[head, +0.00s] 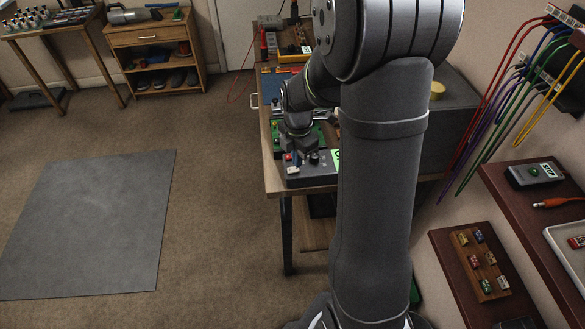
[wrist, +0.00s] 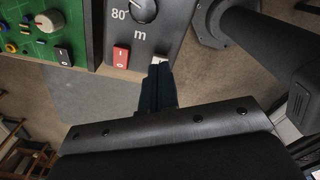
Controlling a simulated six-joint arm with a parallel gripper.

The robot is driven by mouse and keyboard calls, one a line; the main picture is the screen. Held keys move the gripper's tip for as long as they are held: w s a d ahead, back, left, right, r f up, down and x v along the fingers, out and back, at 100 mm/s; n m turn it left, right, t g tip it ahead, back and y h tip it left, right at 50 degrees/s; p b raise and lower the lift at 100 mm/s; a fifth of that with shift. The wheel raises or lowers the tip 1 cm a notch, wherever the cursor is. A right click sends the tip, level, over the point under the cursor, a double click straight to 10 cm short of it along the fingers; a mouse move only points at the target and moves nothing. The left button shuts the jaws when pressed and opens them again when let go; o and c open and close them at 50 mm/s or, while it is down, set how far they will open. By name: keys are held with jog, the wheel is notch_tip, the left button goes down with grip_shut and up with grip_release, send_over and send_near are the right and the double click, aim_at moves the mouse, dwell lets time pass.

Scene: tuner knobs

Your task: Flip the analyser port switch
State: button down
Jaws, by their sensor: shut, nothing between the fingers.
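A dark grey box (head: 322,180) with switches and a knob stands at the front of the bench. In the wrist view its panel (wrist: 165,35) shows a red rocker switch (wrist: 121,57), a white switch (wrist: 159,60), a round knob and the markings "80" and "m". I cannot read any label naming the analyser port. My gripper (wrist: 159,68) is shut and empty, its tips right at the white switch and covering part of it. I cannot tell whether they touch. In the head view my gripper (head: 300,146) is over the box.
A green board (wrist: 85,35) with a knob and a black rocker switch (wrist: 62,56) sits beside the box. It also shows behind my gripper in the head view. More equipment lies farther back on the bench. Coloured cables (head: 500,95) hang on the right wall.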

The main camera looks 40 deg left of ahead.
jog(key=shift+f, duration=0.9)
dwell(0.3)
jog(key=shift+r, duration=3.55)
